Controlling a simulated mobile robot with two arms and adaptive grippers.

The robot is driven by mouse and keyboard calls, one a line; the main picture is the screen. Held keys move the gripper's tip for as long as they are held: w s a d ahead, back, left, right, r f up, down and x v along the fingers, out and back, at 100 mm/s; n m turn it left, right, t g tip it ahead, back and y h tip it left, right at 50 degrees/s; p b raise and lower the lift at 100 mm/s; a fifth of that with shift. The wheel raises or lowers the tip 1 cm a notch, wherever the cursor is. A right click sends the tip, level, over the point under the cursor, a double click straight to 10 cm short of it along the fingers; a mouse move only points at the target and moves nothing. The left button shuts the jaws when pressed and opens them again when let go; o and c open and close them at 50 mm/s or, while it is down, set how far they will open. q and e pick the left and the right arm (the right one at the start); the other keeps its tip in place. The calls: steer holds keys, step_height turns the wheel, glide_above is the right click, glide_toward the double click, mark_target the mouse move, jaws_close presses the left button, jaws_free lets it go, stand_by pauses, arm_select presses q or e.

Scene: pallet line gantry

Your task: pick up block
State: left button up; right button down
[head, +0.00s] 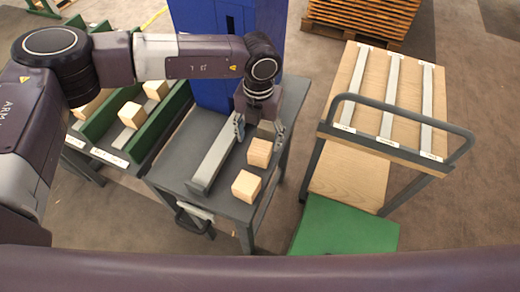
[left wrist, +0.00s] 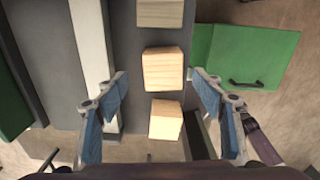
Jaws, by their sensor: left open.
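Several pale wooden blocks stand in a row on a grey table. The far block (head: 267,129), greyish and shaded, is partly hidden by my left gripper (head: 258,131) in the head view. The middle block (head: 259,153) and near block (head: 246,186) stand clear of it. In the left wrist view the far block (left wrist: 160,12) is cut by the top edge, and the middle block (left wrist: 163,68) and near block (left wrist: 165,120) show whole. My left gripper (left wrist: 160,98) is open and empty, its blue-padded fingers either side of the row. Its height above the blocks is unclear. My right gripper is out of view.
A light metal rail (head: 216,157) lies along the grey table (head: 170,172), left of the blocks. A green-walled rack (head: 150,125) with more blocks stands left. A blue cabinet (head: 215,60) rises behind. A wooden trolley (head: 372,95) with a dark handle stands right, across a floor gap.

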mark_target(260, 147)
arm_select(q)
steer(key=f+p, duration=0.1)
steer(key=f, duration=0.1)
steer(key=f+p, duration=0.1)
steer(key=f, duration=0.2)
steer(key=shift+s+d+f, duration=0.15)
steer(key=shift+d+f, duration=0.05)
steer(key=shift+f, duration=0.3)
steer(key=c, duration=1.3)
steer(key=shift+r, duration=0.1)
steer(key=shift+r, duration=0.6)
steer(key=shift+r+b, duration=2.15)
steer(key=shift+r, duration=7.2)
